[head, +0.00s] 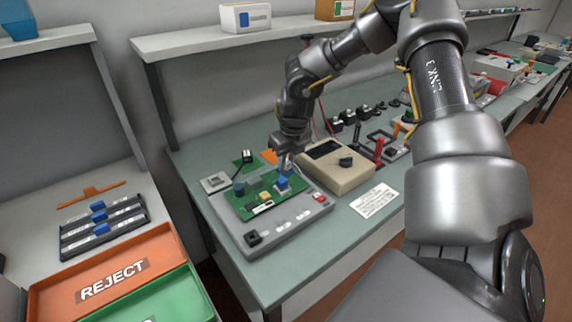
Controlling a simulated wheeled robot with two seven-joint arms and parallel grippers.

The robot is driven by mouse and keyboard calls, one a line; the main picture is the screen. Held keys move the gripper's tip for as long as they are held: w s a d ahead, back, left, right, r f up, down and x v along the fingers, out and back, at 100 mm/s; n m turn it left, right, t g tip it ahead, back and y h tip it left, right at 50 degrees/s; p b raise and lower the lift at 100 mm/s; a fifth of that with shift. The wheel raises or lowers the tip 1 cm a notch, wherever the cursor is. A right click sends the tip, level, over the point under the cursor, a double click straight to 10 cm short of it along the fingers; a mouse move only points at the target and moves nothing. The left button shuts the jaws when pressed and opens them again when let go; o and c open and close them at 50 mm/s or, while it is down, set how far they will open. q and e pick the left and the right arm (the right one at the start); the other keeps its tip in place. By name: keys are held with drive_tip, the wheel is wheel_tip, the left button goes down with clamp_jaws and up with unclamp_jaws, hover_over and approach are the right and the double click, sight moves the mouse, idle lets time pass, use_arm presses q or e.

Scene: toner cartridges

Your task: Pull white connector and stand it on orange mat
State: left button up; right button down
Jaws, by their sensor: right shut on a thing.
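My right gripper (283,170) points down over the green circuit board (250,210), at the board's far right. It is shut on a blue block (282,184) with a paler lower part; the fingertips are small, so the exact grip is hard to see. The block looks upright and at the board; I cannot tell whether it is seated or lifted. A small white connector (262,208) lies near the board's front edge, apart from the gripper. My left gripper is not in view.
The board sits on a grey fixture (290,222). A beige instrument box (338,174) stands close to the right, a white label sheet (374,199) in front of it. An orange reject tray (60,290) is at the left. My right forearm covers much of the right side.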

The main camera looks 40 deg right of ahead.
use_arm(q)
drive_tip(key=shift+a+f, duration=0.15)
use_arm(e)
drive_tip(key=shift+s+d+r, duration=0.1)
drive_tip(key=shift+d+r, duration=0.1)
drive_tip(key=shift+r, duration=0.15)
drive_tip(key=shift+a+r, duration=0.1)
drive_tip(key=shift+a+r+p, duration=0.1)
drive_tip(key=shift+r+p, duration=0.1)
drive_tip(key=shift+p, duration=0.1)
drive_tip(key=shift+r, duration=0.1)
use_arm(q)
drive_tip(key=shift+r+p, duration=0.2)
drive_tip(key=shift+p, duration=0.15)
use_arm(e)
drive_tip(key=shift+a+r, duration=0.15)
drive_tip(key=shift+r, duration=0.95)
drive_tip(key=shift+r, duration=0.6)
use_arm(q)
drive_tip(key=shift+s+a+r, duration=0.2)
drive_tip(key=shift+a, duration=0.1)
